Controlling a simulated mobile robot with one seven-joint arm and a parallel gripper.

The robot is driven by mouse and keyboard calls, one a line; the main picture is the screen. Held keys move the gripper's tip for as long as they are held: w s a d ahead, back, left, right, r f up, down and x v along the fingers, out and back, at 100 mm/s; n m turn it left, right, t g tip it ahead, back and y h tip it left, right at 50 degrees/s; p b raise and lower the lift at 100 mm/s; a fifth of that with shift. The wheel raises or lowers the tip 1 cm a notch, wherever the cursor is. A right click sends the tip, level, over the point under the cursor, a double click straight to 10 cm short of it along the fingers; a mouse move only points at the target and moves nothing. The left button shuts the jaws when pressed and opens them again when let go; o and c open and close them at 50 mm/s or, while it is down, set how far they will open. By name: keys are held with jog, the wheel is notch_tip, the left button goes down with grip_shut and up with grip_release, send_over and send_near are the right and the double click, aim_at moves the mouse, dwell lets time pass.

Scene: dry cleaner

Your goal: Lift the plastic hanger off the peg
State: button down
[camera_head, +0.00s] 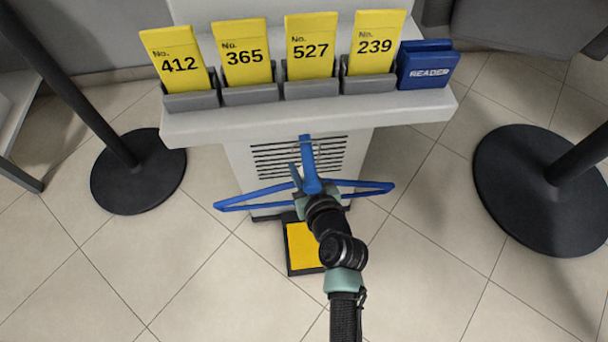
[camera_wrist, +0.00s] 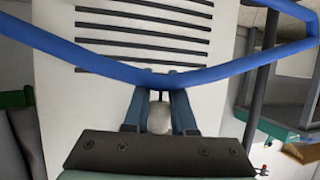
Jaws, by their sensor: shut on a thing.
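The blue plastic hanger (camera_head: 345,184) is in front of the white stand's slotted face, its arms spread left and right. A blue upright part of it rises toward the shelf edge in the head view. My gripper (camera_head: 304,186) is at the hanger's middle. In the wrist view, the blue hanger (camera_wrist: 235,68) crosses the whole picture, and my gripper's fingers (camera_wrist: 160,92) are shut on its central bend. A pale rounded shape shows between the fingers; I cannot tell what it is. I cannot make out the peg, nor whether the hanger still touches it.
The white stand (camera_head: 300,117) bears several yellow number cards in grey holders and a blue reader (camera_head: 428,66). A black-framed yellow panel (camera_head: 301,247) is low down behind my arm. Posts with round black bases stand left (camera_head: 138,185) and right (camera_head: 530,200). Tiled floor is open between.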

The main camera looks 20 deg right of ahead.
jog(key=r+p+v, duration=0.1)
jog(key=p+v, duration=0.3)
jog(key=v, duration=1.2)
jog(key=shift+w+r, duration=0.35)
jog(key=shift+r, duration=0.05)
